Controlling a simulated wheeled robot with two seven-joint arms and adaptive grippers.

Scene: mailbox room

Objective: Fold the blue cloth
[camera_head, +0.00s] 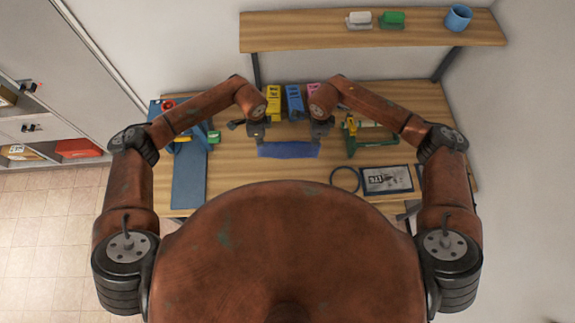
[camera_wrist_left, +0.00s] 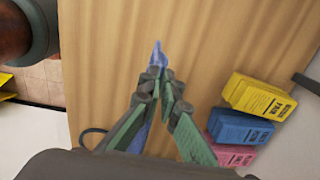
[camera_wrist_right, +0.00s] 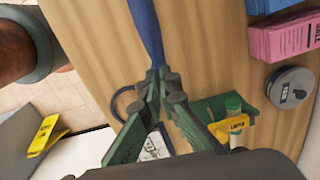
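The blue cloth (camera_head: 288,150) hangs or lies as a narrow band between my two grippers over the wooden table. My left gripper (camera_head: 258,141) is at the cloth's left end. In the left wrist view its fingers (camera_wrist_left: 163,80) are closed together on the cloth, with a blue tip (camera_wrist_left: 158,55) showing beyond them. My right gripper (camera_head: 318,140) is at the right end. In the right wrist view its fingers (camera_wrist_right: 160,82) are closed on the cloth, which runs away as a blue strip (camera_wrist_right: 147,32). Whether the cloth touches the table is unclear.
Yellow (camera_head: 273,103), blue (camera_head: 294,102) and pink (camera_head: 313,92) boxes stand behind the cloth. A green tool (camera_head: 375,141), a dark ring (camera_head: 345,179) and a framed sign (camera_head: 387,180) lie to the right. A blue board (camera_head: 189,178) is at left. A shelf (camera_head: 300,31) hangs above.

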